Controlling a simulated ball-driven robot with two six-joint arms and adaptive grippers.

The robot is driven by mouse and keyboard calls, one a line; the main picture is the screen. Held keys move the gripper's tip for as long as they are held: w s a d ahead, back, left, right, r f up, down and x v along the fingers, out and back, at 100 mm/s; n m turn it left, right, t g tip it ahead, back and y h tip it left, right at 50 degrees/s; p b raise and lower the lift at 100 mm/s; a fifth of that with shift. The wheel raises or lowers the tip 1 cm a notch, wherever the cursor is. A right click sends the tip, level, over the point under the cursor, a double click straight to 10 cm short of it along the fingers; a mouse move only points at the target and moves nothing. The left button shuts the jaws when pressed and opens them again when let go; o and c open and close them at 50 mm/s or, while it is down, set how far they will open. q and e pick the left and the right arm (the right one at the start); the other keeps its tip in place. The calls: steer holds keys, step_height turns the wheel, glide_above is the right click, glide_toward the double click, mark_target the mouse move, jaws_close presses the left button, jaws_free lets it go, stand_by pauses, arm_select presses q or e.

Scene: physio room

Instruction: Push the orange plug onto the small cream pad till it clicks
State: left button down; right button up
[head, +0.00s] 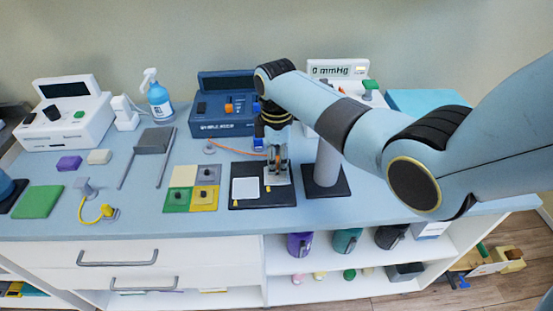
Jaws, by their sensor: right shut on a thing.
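My right gripper (278,166) points down and is shut on the orange plug, which is mostly hidden between the fingers. An orange cable (238,150) runs from the left into the gripper. The small cream pad (283,181) lies on a black board (262,204), directly below the fingertips and partly covered by them. I cannot tell whether the plug touches the pad. My left gripper is not in view.
A larger white pad (246,188) lies beside the cream pad. A blue device (222,129) stands behind, and a grey column on a black base (327,187) stands close right. Coloured tiles (177,198) lie left. Open counter (137,213) lies front left.

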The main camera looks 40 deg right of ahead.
steer(key=shift+f+b, duration=0.5)
steer(key=shift+f, duration=0.2)
steer(key=shift+s+f+p, duration=0.1)
steer(key=shift+f+p, duration=0.05)
steer(key=shift+p, duration=0.3)
stand_by(2.2)
steer(key=shift+p, duration=0.35)
stand_by(1.8)
steer(key=o, duration=0.9)
steer(key=shift+o, duration=0.2)
steer(key=shift+r, duration=0.25)
